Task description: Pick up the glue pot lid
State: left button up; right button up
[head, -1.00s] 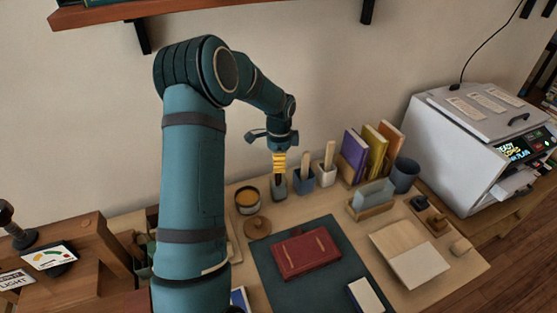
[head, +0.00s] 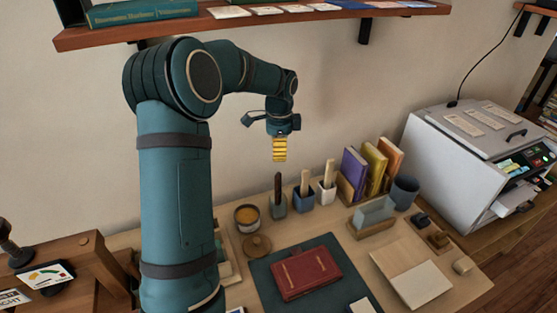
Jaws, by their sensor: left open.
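The glue pot lid (head: 257,245) looks like a round wooden disc with a small knob. It lies on the table just in front of the open glue pot (head: 247,216), a dark round pot with amber contents. My left gripper (head: 279,158), with yellow finger pads, is open and empty. It hangs in the air above and behind the lid and pot, slightly to their right, well clear of the table. My right gripper is not in view.
A red book (head: 306,272) lies on a dark mat (head: 268,289) right of the lid. Small pots with upright handles (head: 304,195) stand behind. Upright books (head: 372,168) and a grey cup (head: 404,191) are farther right. A shelf (head: 240,23) runs above.

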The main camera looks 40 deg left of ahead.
aim_at(258, 246)
jog(key=k+l, duration=0.75)
jog(key=l, duration=0.2)
